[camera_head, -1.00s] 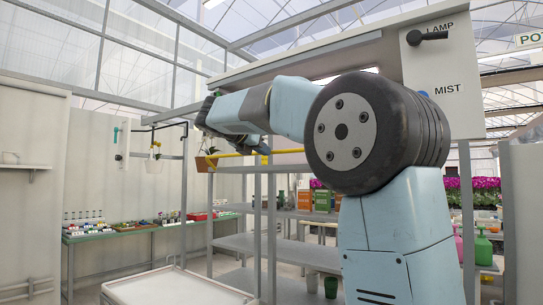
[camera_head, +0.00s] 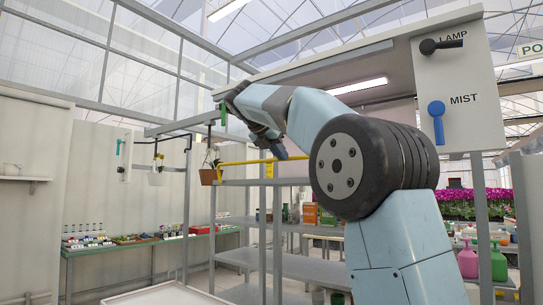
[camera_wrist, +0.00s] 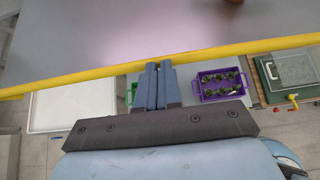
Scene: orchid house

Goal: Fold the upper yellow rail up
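A yellow rail (camera_head: 240,162) runs level along the front of the grey shelf rack, at the height of its top shelf, with a yellow tag (camera_head: 269,168) near its middle. In the wrist view the rail (camera_wrist: 70,80) crosses the whole picture. My gripper (camera_wrist: 158,66) has its two blue-grey fingers side by side, shut, with nothing seen between them. The fingertips overlap the rail's near edge in that view; whether they touch it I cannot tell. In the head view my gripper (camera_head: 281,154) points down at the rail.
A hanging pot (camera_head: 208,176) is close to the rail's left end. A panel (camera_head: 447,95) with a black LAMP lever and blue MIST lever is at right. Below, the wrist view shows a purple crate (camera_wrist: 220,97) and a white tray (camera_wrist: 66,118).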

